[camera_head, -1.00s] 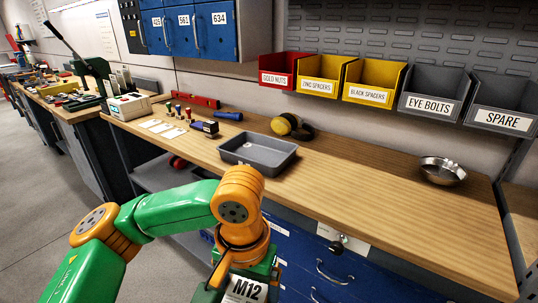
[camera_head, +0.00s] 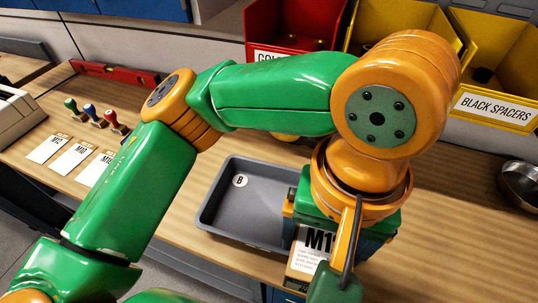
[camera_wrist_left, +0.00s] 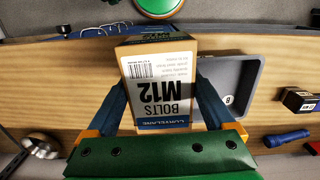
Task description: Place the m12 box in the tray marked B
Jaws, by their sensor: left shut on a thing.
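The m12 box (camera_head: 309,252) is a cardboard-coloured box with a white label reading BOLTS M12, which shows upside down in the left wrist view (camera_wrist_left: 160,90). My left gripper (camera_head: 326,236) is shut on it, one blue finger on each side. The grey tray marked B (camera_head: 250,208) is on the wooden bench. In the head view the box and gripper cover the tray's right end. In the wrist view the tray (camera_wrist_left: 240,75) shows to the right of the box, partly behind it. The visible tray floor is empty. My right gripper is not in view.
Several stamps (camera_head: 91,113) and white cards (camera_head: 70,157) are left of the tray. Red and yellow bins (camera_head: 495,95) hang behind. A metal bowl (camera_head: 520,185) is at the right. A black box (camera_wrist_left: 298,100) and blue cylinder (camera_wrist_left: 287,138) lie beyond the tray.

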